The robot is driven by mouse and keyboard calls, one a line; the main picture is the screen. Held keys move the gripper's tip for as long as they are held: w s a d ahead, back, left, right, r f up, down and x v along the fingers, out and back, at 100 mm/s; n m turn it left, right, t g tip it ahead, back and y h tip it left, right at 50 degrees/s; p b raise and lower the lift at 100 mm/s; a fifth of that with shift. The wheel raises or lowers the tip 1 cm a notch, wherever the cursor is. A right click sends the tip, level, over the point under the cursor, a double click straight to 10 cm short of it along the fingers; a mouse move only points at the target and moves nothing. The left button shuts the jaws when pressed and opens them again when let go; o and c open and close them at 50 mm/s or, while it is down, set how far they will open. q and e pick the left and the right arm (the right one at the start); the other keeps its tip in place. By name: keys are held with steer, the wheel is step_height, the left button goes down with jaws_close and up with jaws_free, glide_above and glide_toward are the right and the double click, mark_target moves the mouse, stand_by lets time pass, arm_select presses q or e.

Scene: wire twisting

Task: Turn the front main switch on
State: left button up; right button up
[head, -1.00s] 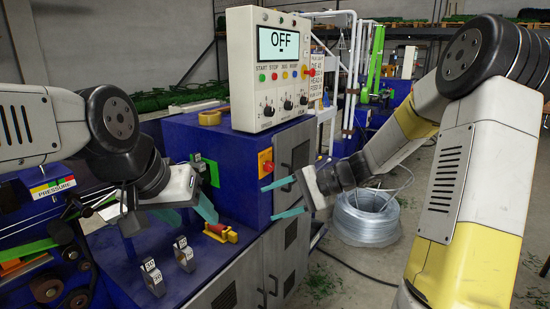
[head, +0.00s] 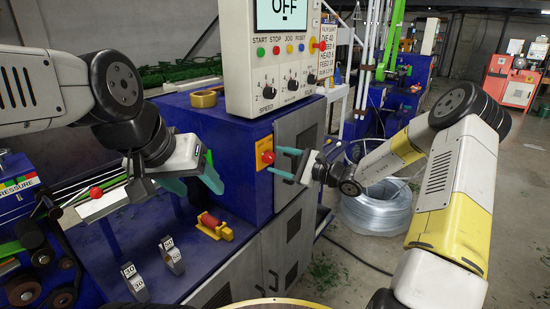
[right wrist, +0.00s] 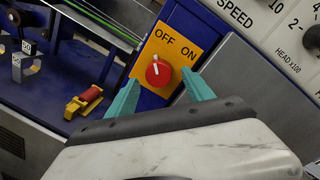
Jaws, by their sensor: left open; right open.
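The front main switch is a red knob (head: 267,157) on an orange plate (head: 262,146) on the blue cabinet's front. In the right wrist view the red knob (right wrist: 158,72) sits below the words OFF and ON, its light mark near its top. My right gripper (head: 275,162) is open, its teal fingers pointing at the switch. In the right wrist view the fingertips (right wrist: 162,82) lie on either side of the knob; I cannot tell if they touch it. My left gripper (head: 199,183) is open and empty above the blue bench. The display (head: 283,13) reads OFF.
The control panel (head: 262,72) with knobs and buttons stands above the switch. A red and yellow tool (head: 214,226) and numbered metal pieces (head: 172,256) lie on the blue bench. A wire coil (head: 378,211) sits on the floor to the right.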

steer(key=shift+x, duration=0.95)
jaws_close()
